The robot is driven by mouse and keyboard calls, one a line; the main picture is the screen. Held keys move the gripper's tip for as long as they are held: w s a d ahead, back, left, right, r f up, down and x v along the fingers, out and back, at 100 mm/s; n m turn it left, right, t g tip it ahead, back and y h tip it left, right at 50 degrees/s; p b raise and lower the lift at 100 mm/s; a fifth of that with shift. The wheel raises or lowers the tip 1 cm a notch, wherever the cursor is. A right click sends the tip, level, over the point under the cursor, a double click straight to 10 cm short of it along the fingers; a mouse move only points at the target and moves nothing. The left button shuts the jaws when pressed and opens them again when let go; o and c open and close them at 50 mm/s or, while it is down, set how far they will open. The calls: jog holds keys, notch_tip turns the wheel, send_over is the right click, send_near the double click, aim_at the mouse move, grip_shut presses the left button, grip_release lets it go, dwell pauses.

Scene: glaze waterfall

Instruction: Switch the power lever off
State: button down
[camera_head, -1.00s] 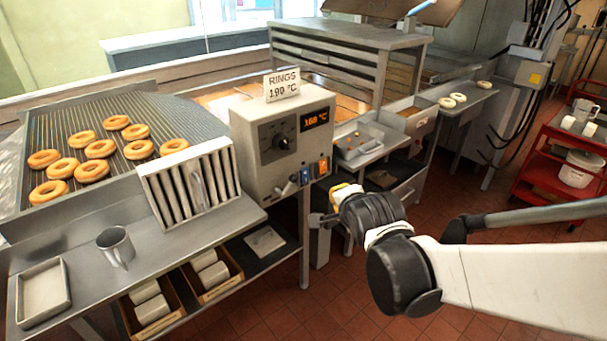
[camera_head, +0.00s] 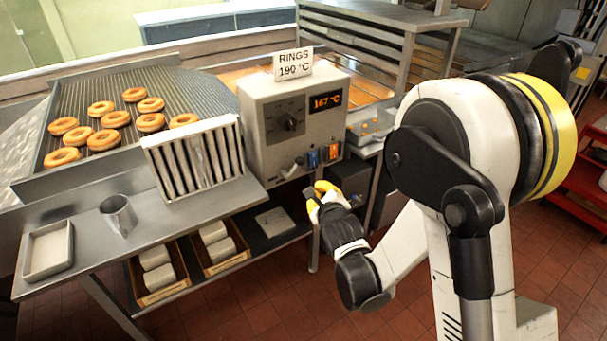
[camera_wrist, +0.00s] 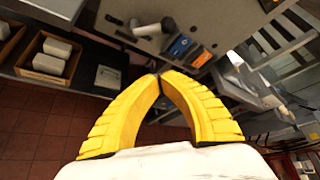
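The lever also shows at the top of the wrist view (camera_wrist: 153,28). Any marking beside it is too small to read. My gripper (camera_head: 313,195) has yellow fingers and is just below and right of the lever, apart from it. In the wrist view its fingertips (camera_wrist: 159,75) meet with nothing between them, below the lever and the blue switch.
A blue switch (camera_head: 313,158) and an orange switch (camera_head: 334,151) sit right of the lever. A dial (camera_head: 290,122) and display reading about 167 °C are above. A slatted metal rack (camera_head: 195,160) stands left of the box.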

jog(key=b+x, duration=0.3)
jog(key=x, duration=0.7)
jog(key=a+r, duration=0.1)
jog(key=s+a+r, duration=0.1)
jog(key=shift+a+r+b, duration=0.3)
jog(key=shift+a+r, duration=0.05)
jog(key=shift+r, duration=0.05)
jog(key=shift+w+d, duration=0.1)
jog(key=shift+r, duration=0.1)
